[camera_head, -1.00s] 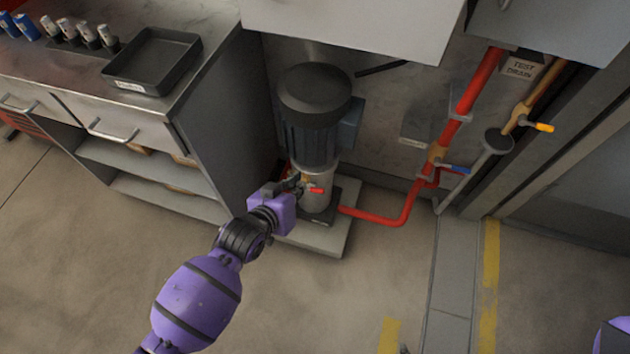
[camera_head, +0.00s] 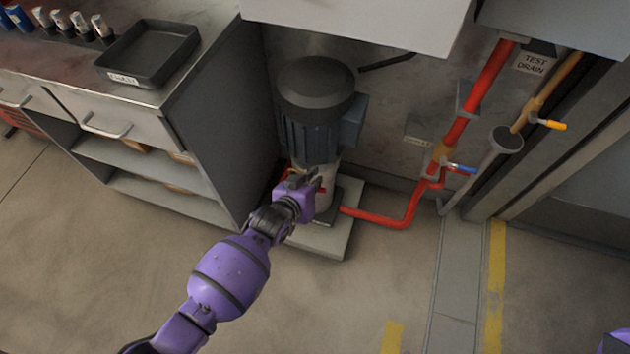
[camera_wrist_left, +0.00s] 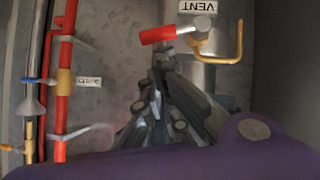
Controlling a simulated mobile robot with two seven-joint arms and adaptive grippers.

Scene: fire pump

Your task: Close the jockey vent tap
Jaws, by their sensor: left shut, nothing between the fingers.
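The jockey pump (camera_head: 315,110) is an upright dark motor on a pale cylinder, standing on a low plinth. Its vent tap (camera_wrist_left: 158,35) has a red lever handle in the left wrist view, lying almost level across the picture, beside a bent brass pipe (camera_wrist_left: 238,42) and a VENT label (camera_wrist_left: 197,7). In the head view my gripper mostly hides the tap. My left gripper (camera_head: 314,178) is shut and empty at the pump's lower body. In the left wrist view its fingertips (camera_wrist_left: 162,72) are just below the red handle; I cannot tell whether they touch it. My right gripper is out of view.
A workbench (camera_head: 205,75) with a black tray (camera_head: 150,55) stands at left. Red pipe (camera_head: 405,205) runs right of the pump, with blue-handled (camera_head: 461,168) and yellow-handled (camera_head: 551,124) valves. A grey cabinet (camera_head: 360,22) overhangs the pump. Floor in front is clear.

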